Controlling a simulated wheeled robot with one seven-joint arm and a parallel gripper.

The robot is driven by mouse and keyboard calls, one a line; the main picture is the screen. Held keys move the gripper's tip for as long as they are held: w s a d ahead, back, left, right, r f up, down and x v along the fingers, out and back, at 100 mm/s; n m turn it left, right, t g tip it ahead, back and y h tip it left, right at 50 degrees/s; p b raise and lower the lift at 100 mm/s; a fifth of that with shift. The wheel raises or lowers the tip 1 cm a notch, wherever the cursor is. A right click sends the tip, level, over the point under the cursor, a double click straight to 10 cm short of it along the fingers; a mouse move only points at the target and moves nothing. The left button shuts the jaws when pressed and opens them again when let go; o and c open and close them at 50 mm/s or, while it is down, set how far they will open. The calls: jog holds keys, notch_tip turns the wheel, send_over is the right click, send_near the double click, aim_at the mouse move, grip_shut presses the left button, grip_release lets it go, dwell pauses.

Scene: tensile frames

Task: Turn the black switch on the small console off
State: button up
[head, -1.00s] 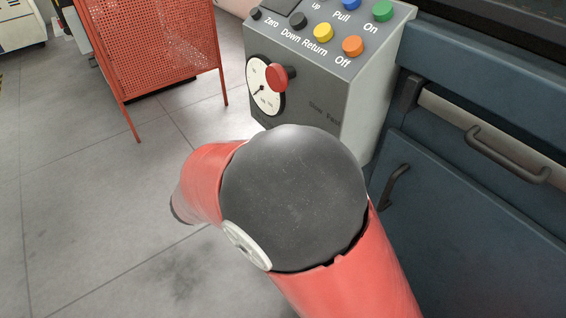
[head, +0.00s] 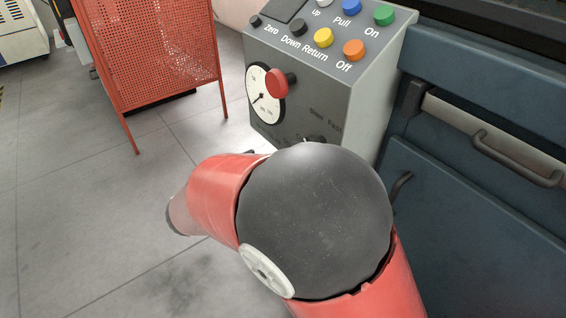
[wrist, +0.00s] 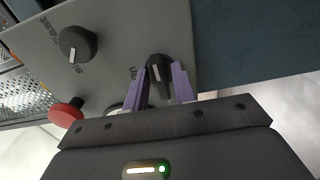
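The small grey console (head: 350,105) stands at the upper middle of the head view. In the wrist view its face fills the upper left. A black switch (wrist: 158,72) with a white line on it sits on that face between my two purple fingers. My gripper (wrist: 161,82) is open, with one finger on each side of the switch. I cannot tell whether either finger touches it. Another black knob (wrist: 76,43) is farther left in the wrist view. In the head view my arm hides my gripper and the lower part of the console.
A red mushroom button (wrist: 65,114) is beside the gripper; it also shows in the head view (head: 277,84) by a white gauge (head: 258,97). Coloured buttons top the console. Blue cabinets (head: 470,200) stand right, a red perforated panel (head: 150,60) left. Floor at left is clear.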

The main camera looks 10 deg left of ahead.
jog(key=shift+o, duration=0.8)
jog(key=v, duration=0.8)
jog(key=shift+p, duration=0.4)
